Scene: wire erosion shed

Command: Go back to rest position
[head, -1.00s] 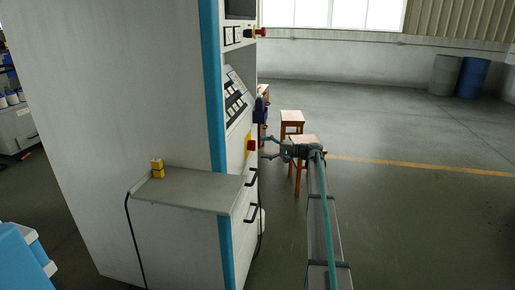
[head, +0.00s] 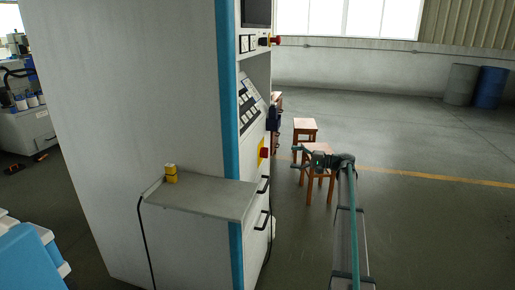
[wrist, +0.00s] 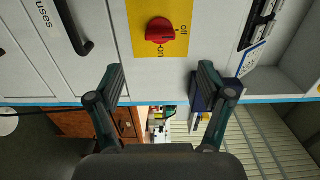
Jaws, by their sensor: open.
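My gripper (head: 295,157) is open and empty, to the right of the machine cabinet's front face in the head view. In the wrist view its two dark green fingers are spread apart (wrist: 161,75). A red rotary knob (wrist: 159,31) on a yellow plate (wrist: 176,12), marked "off" and "on", lies beyond the fingertips and between their lines. The fingers do not appear to touch it. The same red knob (head: 264,153) shows on the cabinet front in the head view, with a gap between it and my gripper.
The machine cabinet (head: 140,90) fills the left, with a low grey ledge (head: 215,196) holding small yellow blocks (head: 171,174). Black handles (head: 263,185) stick out of its front. Wooden stools (head: 305,126) stand behind my arm. Open floor (head: 430,220) lies to the right.

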